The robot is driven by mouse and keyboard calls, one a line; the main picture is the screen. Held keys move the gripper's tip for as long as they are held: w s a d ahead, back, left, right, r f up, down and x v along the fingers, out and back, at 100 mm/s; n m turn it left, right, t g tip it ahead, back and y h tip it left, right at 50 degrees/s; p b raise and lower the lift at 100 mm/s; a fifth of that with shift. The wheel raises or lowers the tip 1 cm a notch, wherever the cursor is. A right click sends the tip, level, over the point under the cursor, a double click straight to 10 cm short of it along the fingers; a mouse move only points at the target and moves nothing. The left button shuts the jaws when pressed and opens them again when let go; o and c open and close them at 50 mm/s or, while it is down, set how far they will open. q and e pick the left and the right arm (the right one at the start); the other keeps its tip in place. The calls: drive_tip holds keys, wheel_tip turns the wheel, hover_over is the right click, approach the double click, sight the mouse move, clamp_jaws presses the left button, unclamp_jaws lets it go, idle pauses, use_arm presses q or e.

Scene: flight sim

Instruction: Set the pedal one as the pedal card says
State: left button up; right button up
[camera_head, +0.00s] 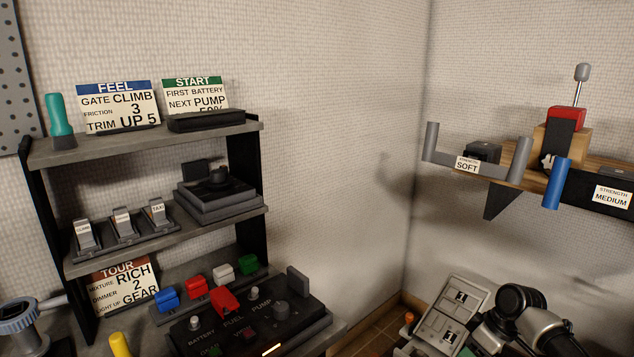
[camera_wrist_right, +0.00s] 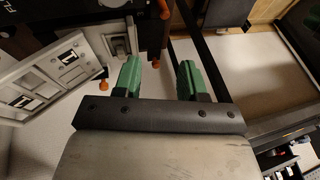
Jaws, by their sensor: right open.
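No pedal card and nothing I can surely name as pedal one shows in either view. The head view shows a strength label reading SOFT (camera_head: 467,165) and one reading MEDIUM (camera_head: 612,197), both at the right-hand wall shelf. In the right wrist view my right gripper (camera_wrist_right: 160,76) has its two green fingers wide apart, with nothing between them. A pale panel with dark switches (camera_wrist_right: 42,84) lies left of the fingers; it also shows in the head view (camera_head: 453,308), beside my right arm. My left gripper is out of view.
At left, a shelf unit (camera_head: 165,232) holds a FEEL card (camera_head: 119,104), a START card (camera_head: 196,95) and a TOUR card (camera_head: 122,285). A black switch console (camera_head: 305,318) stands low in front.

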drive_tip(key=s+a+f+m+h, duration=0.1)
drive_tip(key=s+a+f, duration=0.5)
drive_tip(key=s+f, duration=0.25)
drive_tip(key=s+a+f+h, duration=0.1)
drive_tip(key=s+a+f, duration=0.6)
drive_tip(key=s+f, duration=0.15)
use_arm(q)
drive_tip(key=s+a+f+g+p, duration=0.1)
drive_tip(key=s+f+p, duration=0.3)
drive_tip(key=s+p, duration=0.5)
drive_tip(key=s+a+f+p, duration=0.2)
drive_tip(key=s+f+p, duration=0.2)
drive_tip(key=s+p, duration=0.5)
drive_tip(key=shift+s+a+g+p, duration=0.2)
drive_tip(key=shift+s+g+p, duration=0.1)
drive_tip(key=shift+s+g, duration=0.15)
use_arm(e)
drive_tip(key=s+d+f+m+h, duration=0.1)
drive_tip(key=s+f, duration=0.2)
drive_tip(key=s, duration=0.8)
drive_tip(key=s+d+f+m, duration=0.1)
drive_tip(key=s+f, duration=0.3)
drive_tip(key=s, duration=0.8)
drive_tip(key=s+d+f+m+h, duration=0.1)
drive_tip(key=s+f, duration=0.3)
drive_tip(key=s, duration=0.7)
drive_tip(key=shift+s+d+f+m+h, duration=0.15)
drive_tip(key=shift+s+d+m+h, duration=0.2)
drive_tip(key=shift+m, duration=0.35)
